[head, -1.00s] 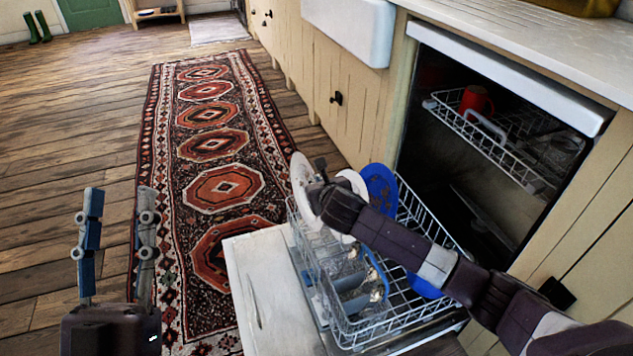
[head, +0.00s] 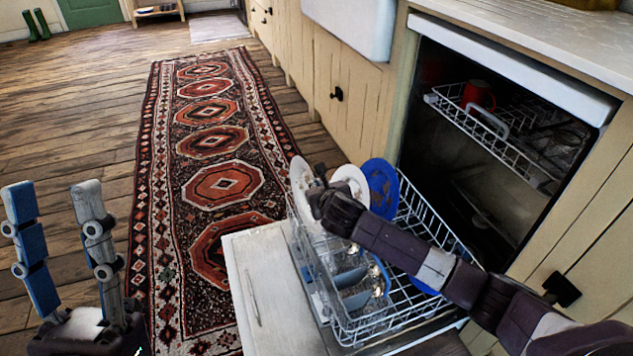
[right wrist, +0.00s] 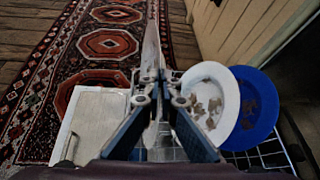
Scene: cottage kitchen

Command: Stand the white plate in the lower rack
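A white plate (head: 299,184) stands nearly upright at the far left end of the lower rack (head: 385,325). My right gripper (head: 320,182) is at its edge; in the right wrist view the gripper (right wrist: 158,88) has its fingers closed around this plate (right wrist: 152,50), seen edge-on. Whether the plate's bottom touches the rack wires is hidden. A second white plate (head: 352,180), with brown food bits in the right wrist view (right wrist: 208,98), stands beside it, and a blue plate (head: 381,186) stands beyond. My left gripper (head: 55,200) is open and empty over the wooden floor.
The lower rack sits over the open dishwasher door (head: 262,290). A cutlery basket (head: 352,285) and another blue dish partly behind my right arm are in it. The upper rack (head: 480,130) holds a red mug (head: 478,96). A patterned rug (head: 215,180) lies left of the door.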

